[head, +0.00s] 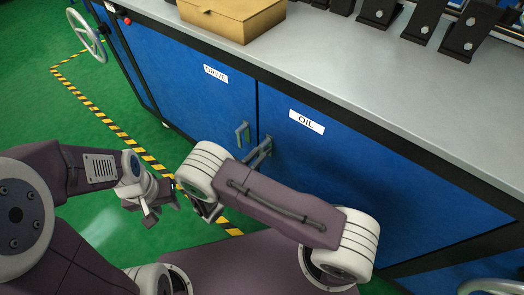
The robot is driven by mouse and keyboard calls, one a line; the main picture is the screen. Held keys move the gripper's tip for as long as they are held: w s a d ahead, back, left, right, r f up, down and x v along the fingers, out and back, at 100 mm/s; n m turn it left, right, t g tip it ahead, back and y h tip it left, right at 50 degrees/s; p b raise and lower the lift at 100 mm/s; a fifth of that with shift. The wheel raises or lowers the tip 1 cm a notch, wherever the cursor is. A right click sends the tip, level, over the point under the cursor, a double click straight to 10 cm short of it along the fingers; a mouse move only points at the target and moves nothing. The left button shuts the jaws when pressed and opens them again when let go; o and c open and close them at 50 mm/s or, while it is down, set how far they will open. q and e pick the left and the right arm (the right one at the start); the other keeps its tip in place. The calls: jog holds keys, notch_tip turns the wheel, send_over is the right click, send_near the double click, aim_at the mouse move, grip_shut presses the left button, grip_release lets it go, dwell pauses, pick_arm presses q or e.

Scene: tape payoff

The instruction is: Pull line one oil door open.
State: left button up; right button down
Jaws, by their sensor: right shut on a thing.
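The blue oil door (345,165) carries a white label reading OIL (306,122) and looks flush with the cabinet front. Its handle sits near the door's left edge, largely hidden by my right gripper (262,150). My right gripper is shut on that handle, with my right wrist and forearm in front of the door's lower part. My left gripper (158,204) is empty and looks open, low over the green floor, to the left of the doors and apart from them.
A second blue door (190,90) with a label and its own handle (243,134) adjoins on the left. The grey worktop (330,60) above holds a cardboard box (232,18) and several black brackets (465,35). A handwheel (87,36) stands far left. Yellow-black tape (110,125) marks the floor.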

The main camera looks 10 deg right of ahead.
aim_at(276, 143)
dwell(0.7)
jog(key=n+p, duration=0.3)
jog(key=shift+s+d+r, duration=0.25)
jog(key=shift+s, duration=0.05)
jog(key=n+p, duration=0.2)
jog(key=n, duration=0.1)
jog(key=n+p, duration=0.1)
jog(key=shift+s+d+r+n, duration=0.15)
jog(key=shift+s+d+n, duration=0.15)
jog(key=shift+s, duration=0.1)
jog(key=n, duration=0.1)
jog(key=n+p, duration=0.1)
jog(key=n, duration=0.1)
jog(key=n+p, duration=0.1)
jog(key=shift+s+d+r, duration=0.2)
jog(key=shift+s+r, duration=0.1)
jog(key=shift+r, duration=0.1)
jog(key=shift+s+d+r+n+p, duration=0.15)
jog(key=shift+n+p, duration=0.1)
jog(key=shift+n, duration=0.65)
jog(key=shift+w+a+r+n+p, duration=0.15)
jog(key=shift+n+p, duration=0.1)
jog(key=shift+n, duration=0.65)
jog(key=shift+s+d+r+n+p, duration=0.15)
jog(key=shift+n+p, duration=0.1)
jog(key=shift+n, duration=0.65)
